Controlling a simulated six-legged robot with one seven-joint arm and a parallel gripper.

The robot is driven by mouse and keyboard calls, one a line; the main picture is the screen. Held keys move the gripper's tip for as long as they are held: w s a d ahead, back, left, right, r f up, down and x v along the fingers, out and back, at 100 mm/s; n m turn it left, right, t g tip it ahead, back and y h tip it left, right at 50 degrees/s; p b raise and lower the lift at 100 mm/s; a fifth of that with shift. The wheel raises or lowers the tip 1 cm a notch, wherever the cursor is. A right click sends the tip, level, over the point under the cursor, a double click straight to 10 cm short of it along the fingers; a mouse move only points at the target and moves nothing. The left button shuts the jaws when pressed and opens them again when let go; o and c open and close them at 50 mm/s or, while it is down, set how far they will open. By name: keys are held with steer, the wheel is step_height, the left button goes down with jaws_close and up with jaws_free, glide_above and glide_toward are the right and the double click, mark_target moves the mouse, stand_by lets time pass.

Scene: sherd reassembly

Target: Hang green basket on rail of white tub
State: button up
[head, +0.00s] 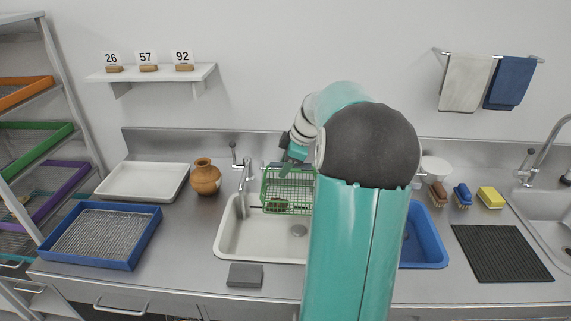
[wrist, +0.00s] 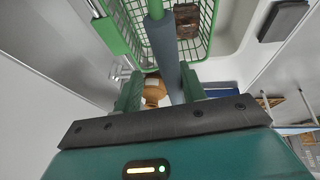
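The green wire basket (head: 288,192) is at the back right of the white tub (head: 226,240), partly hidden by my arm. It fills the top of the wrist view (wrist: 203,45) and holds a brown sherd (wrist: 187,20). A grey-sleeved handle (wrist: 165,55) rises from the basket and runs between my gripper's fingers. My gripper (wrist: 162,78) is open around it: a gap shows on the handle's left, and the handle lies close to the right finger. In the head view my gripper (head: 292,153) is just above the basket. I cannot tell whether the basket's hooks sit on the rail.
A tap (head: 243,172) and a brown jar (head: 205,177) stand left of the basket. A white tray (head: 143,196) and a blue tray (head: 60,258) are further left. A grey block (head: 245,275) lies in front of the tub. A blue tub (head: 428,238) is to the right, partly hidden.

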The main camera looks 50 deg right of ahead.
steer(key=v, duration=1.3)
steer(key=shift+r, duration=0.35)
steer(key=shift+s, duration=0.1)
steer(key=a+m+g+h, duration=0.15)
steer(key=a+m, duration=0.25)
steer(key=a, duration=2.1)
steer(key=s+a+f+m, duration=0.1)
steer(key=s+a+f, duration=0.1)
steer(key=a, duration=0.3)
steer(key=s+a+f+m+t, duration=0.1)
steer(key=s+a+f, duration=0.1)
steer(key=s+a, duration=0.3)
steer(key=s+a+f+m+t, duration=0.1)
steer(key=s+a+f+m, duration=0.1)
steer(key=a, duration=0.4)
steer(key=shift+s+a+f, duration=0.2)
steer(key=shift+s+f, duration=0.3)
steer(key=shift+s, duration=0.2)
